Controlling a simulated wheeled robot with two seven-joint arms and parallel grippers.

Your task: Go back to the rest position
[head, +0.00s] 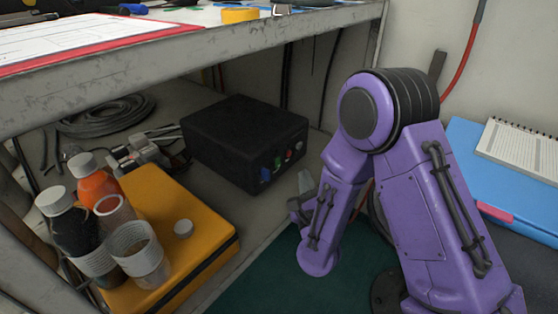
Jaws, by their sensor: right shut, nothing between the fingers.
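My right arm is purple and fills the right part of the head view, bent at its elbow. My right gripper (304,186) is small and grey, partly hidden behind my forearm. It is shut with nothing in it, in front of the right side of a black box (240,138); I cannot tell whether it touches the box. My left gripper is out of view.
A coiled cable (108,115) lies behind. An upper shelf (240,38) overhangs. A blue folder (470,140) and notepad (520,146) lie at right.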

